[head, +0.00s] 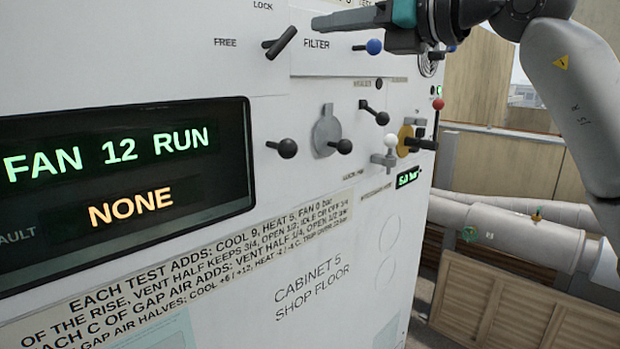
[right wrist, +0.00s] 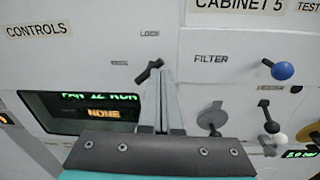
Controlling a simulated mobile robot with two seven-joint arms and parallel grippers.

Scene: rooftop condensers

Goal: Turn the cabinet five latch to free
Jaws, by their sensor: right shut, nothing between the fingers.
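The cabinet five latch is a black handle (head: 281,42) on the white cabinet front, between the FREE label to its left and the LOCK label above. It sits at a slant, running from lower left to upper right, so it lines up squarely with neither label. In the right wrist view the latch (right wrist: 149,71) shows just left of my fingertips. My right gripper (head: 318,21) is shut and empty, coming in from the right, with its tips right of and slightly above the latch. I cannot tell any contact between them. My left gripper is not in view.
A blue knob (head: 374,47) by the FILTER label, several black levers and a white-knobbed valve (head: 382,146) stick out of the cabinet front. A display (head: 120,180) reads FAN 12 RUN and NONE. Pipes (head: 510,232) and a wooden crate (head: 520,305) stand at right.

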